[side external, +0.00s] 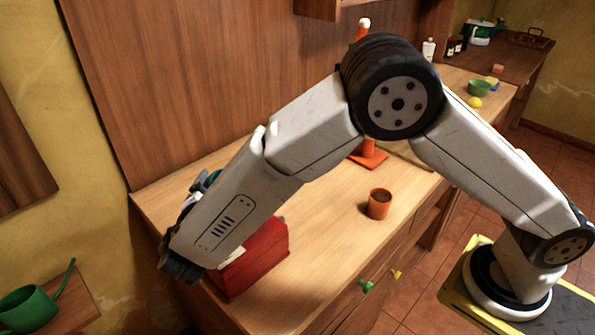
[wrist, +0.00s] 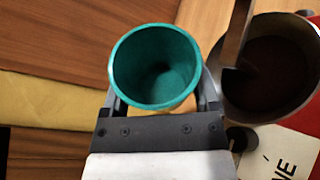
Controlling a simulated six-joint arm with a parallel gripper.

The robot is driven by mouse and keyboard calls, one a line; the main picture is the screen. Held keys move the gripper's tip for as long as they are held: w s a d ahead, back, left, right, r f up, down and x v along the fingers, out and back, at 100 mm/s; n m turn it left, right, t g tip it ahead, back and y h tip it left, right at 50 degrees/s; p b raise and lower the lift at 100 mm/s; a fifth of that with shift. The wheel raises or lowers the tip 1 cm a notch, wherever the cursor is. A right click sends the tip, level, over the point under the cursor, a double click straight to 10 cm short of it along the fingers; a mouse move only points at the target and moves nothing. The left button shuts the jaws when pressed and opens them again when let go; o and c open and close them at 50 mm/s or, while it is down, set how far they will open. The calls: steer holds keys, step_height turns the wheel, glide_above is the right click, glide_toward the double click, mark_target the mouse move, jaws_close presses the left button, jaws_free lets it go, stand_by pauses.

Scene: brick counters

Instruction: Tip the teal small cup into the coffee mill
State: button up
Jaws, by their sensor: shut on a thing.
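The teal small cup (wrist: 125,72) is held between the two fingers of my gripper (wrist: 160,106). The wrist view looks into its open mouth; the inside is shadowed and I see no contents. The coffee mill (side external: 262,256) is a red box on the left end of the counter, partly hidden by my arm. In the wrist view its round metal bowl (wrist: 292,108) is just right of the cup, dark inside, with a crank bar across it. In the side view my forearm hides most of the gripper, and only a teal patch shows behind it.
An orange cup (side external: 379,206) with dark contents stands on the counter (side external: 325,240). An orange stand (side external: 369,158) is behind my arm. The wooden back panel (side external: 190,80) rises behind. A green watering can (side external: 28,308) sits on a separate shelf at lower left.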

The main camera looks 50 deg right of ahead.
steer(key=n+g, duration=0.1)
steer(key=n, duration=0.2)
steer(key=shift+s+r+g, duration=0.1)
steer(key=shift+s+g, duration=0.05)
steer(key=shift+g, duration=0.25)
steer(key=shift+s+d+r+n+g, duration=0.1)
steer(key=shift+s+n+g, duration=0.1)
steer(key=shift+n+g, duration=0.45)
steer(key=shift+s+d+n+g, duration=0.15)
steer(key=shift+n+g, duration=0.2)
steer(key=shift+n, duration=0.5)
steer(key=shift+r, duration=0.2)
